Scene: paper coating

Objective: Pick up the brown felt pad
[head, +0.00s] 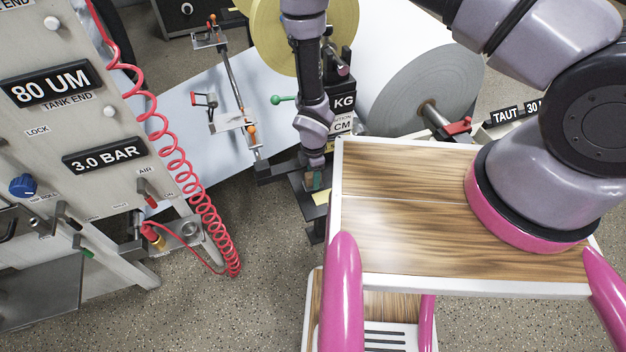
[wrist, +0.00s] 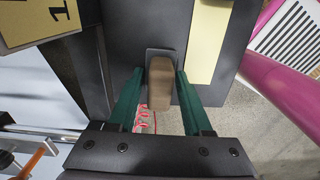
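The brown felt pad (wrist: 161,83) shows in the wrist view as a rounded brown block, its far end against a small dark grey plate or holder. My gripper (wrist: 160,76) has two green fingers, one on each side of the pad. The fingers stand apart, with gaps visible between them and the pad's near part; contact at the fingertips is hard to judge. In the head view my gripper (head: 316,180) points down beside the left edge of the wooden-topped surface. The pad is too small there to make out clearly.
A wood-topped cart (head: 400,240) with white edging stands close on the right. A grey control panel (head: 70,130) and a coiled red hose (head: 170,140) are on the left. Behind are a large paper roll (head: 425,90) and a yellow roll (head: 335,30). Yellow label strip (wrist: 207,40) lies beside the pad.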

